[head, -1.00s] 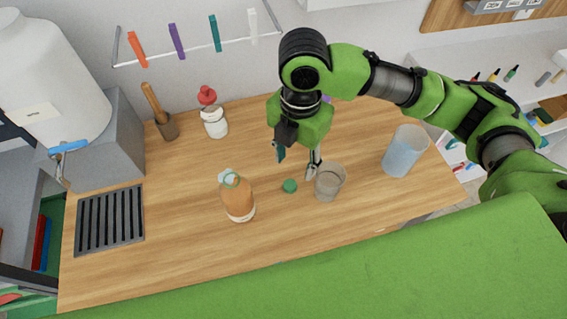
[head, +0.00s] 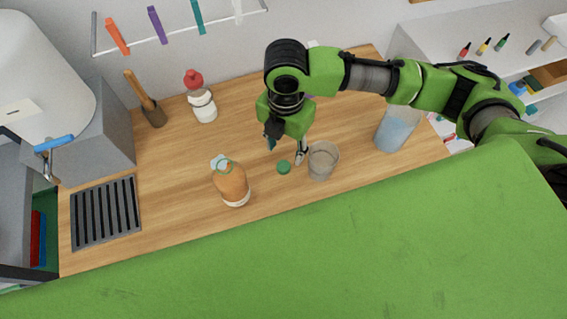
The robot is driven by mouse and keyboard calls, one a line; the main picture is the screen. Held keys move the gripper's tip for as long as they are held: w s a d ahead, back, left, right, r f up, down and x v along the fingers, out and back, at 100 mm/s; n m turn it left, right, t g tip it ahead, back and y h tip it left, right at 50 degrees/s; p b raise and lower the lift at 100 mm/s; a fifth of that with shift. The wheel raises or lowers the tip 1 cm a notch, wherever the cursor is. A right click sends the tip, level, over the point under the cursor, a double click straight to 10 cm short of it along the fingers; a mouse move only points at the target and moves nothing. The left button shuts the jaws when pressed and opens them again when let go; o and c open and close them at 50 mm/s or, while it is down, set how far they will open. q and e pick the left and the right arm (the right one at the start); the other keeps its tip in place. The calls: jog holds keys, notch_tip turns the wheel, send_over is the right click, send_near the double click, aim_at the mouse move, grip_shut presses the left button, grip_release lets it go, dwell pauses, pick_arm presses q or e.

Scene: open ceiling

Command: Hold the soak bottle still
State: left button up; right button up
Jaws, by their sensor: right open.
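An orange bottle (head: 231,184) with a white base and a green ring at its neck stands on the wooden counter; I take it as the soak bottle. A small green cap (head: 284,167) lies to its right. My right gripper (head: 285,150) is open and points down just behind the cap, to the right of the bottle and apart from it. Nothing shows between its fingers. My left gripper is not in view.
A clear cup (head: 322,160) stands close to the right of my right gripper. A bluish jug (head: 393,133) is farther right, partly behind my arm. A dark grate (head: 105,212) lies left.

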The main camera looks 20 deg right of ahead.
aim_at(283, 166)
jog(key=shift+f, duration=0.85)
jog(key=shift+s+a+f+p, duration=0.1)
jog(key=shift+f+p, duration=0.2)
jog(key=shift+p, duration=0.05)
jog(key=f, duration=0.2)
jog(key=f+p, duration=0.1)
jog(key=shift+s+a+f, duration=0.15)
jog(key=shift+a+f, duration=0.05)
jog(key=shift+f, duration=0.55)
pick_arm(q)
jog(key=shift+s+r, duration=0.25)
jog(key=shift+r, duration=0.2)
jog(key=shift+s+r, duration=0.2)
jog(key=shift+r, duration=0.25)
pick_arm(e)
jog(key=c, duration=0.8)
